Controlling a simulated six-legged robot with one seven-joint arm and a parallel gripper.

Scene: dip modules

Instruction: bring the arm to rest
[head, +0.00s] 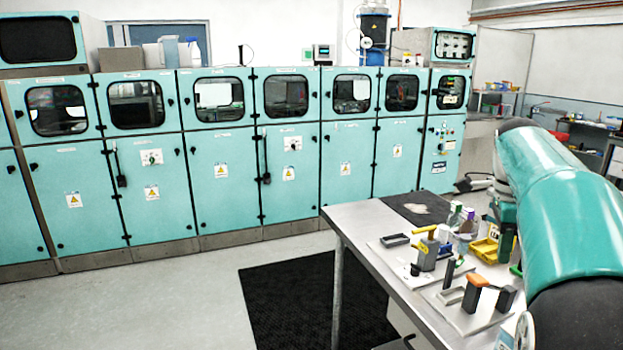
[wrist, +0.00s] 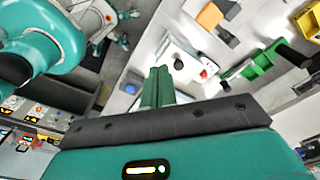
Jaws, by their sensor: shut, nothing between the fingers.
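My gripper (wrist: 158,88) shows in the wrist view. Its two green fingers are together, with nothing between them. It is over the steel table, and the fingers point toward the table top.
The steel table (head: 352,222) holds plates with grey and orange-handled modules (head: 475,292), several bottles (head: 456,217) and a yellow bin (head: 484,251). Teal cabinets (head: 290,180) line the back. A black mat (head: 300,300) lies on open floor.

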